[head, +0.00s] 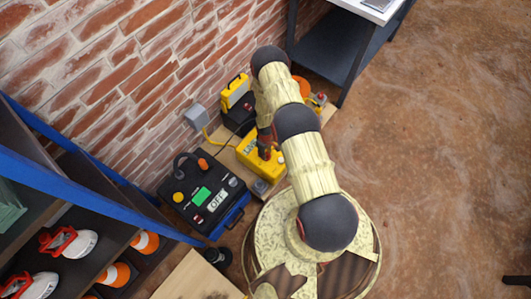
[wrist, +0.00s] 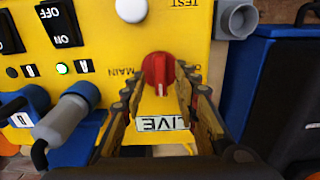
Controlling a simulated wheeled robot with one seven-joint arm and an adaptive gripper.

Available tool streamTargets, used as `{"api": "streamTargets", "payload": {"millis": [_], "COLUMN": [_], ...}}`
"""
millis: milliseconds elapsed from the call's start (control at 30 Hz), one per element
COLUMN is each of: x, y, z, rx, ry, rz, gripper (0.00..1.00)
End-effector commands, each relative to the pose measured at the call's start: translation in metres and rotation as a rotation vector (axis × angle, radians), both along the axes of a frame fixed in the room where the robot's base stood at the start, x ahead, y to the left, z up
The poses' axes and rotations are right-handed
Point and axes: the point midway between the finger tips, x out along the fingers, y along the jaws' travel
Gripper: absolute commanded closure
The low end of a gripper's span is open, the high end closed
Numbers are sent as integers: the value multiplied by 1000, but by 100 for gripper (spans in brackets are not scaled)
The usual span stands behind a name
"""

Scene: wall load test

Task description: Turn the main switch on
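The main switch is a red rotary knob (wrist: 158,70) on a yellow panel (wrist: 100,70), with the word MAIN printed beside it. The knob's white mark points toward the bottom of the wrist view. My gripper (wrist: 162,92) is open, its fingers to the left and right of the knob; I cannot tell whether they touch it. A LIVE label (wrist: 162,124) shows between the fingers. In the head view my gripper (head: 264,143) is over the yellow box (head: 275,171), and the knob is hidden there.
Blue and grey plugs (wrist: 68,122) stick out left of the gripper. A black unit reading OFF (head: 217,199) stands left of the yellow box. A brick wall (head: 110,60) is behind.

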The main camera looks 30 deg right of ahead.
Motion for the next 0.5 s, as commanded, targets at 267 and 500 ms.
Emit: {"api": "streamTargets", "payload": {"millis": [267, 500], "x": [2, 2], "y": [0, 0], "z": [21, 72], "rx": [-1, -1], "ry": [-3, -3], "rz": [0, -1], "gripper": [70, 70]}}
